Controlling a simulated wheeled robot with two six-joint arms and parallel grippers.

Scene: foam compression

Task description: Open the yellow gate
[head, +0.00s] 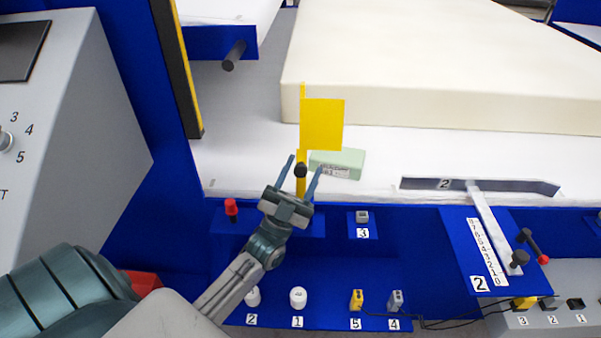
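The yellow gate (322,124) is a flat yellow plate on a thin yellow post near the middle of the head view. It stands at the front edge of the white bed, with a black knob (300,171) low on its post. My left gripper (305,163) is open. Its two fingers are on either side of the knob and post, with visible gaps, so they do not appear to be gripping. The wrist partly hides the foot of the post. My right gripper is out of the view.
A pale green block (338,163) lies just right of the gate. A large cream foam slab (430,60) is behind. Red-topped lever (231,207), white knobs (298,298) and a numbered slide (495,237) are on the blue front panel. A grey console (80,130) stands left.

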